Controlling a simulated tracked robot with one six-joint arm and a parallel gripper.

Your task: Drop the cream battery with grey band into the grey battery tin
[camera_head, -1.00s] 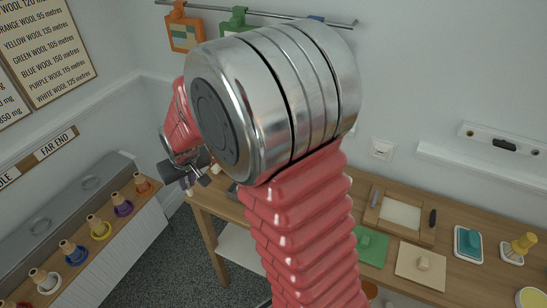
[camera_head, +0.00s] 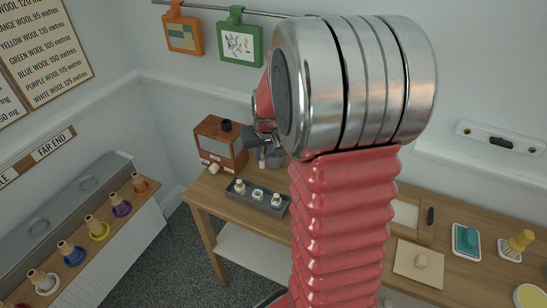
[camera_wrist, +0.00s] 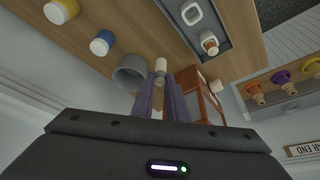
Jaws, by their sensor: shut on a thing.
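The cream battery with grey band (camera_wrist: 160,66) is between the fingertips of my gripper (camera_wrist: 161,84) in the wrist view. My gripper is shut on it. The grey battery tin (camera_wrist: 127,74) is just left of the battery in that view, partly behind a finger. I cannot tell the height of the battery over the table. In the head view my gripper (camera_head: 262,157) is small, beside the wooden cabinet, and largely hidden by my arm. I cannot make out the battery or the tin clearly there.
A wooden cabinet (camera_head: 211,148) stands at the table's back left. A dark tray (camera_head: 270,208) with small pieces lies in front. In the wrist view, a blue-banded pot (camera_wrist: 101,44) and a yellow one (camera_wrist: 62,11) stand beyond the tin.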

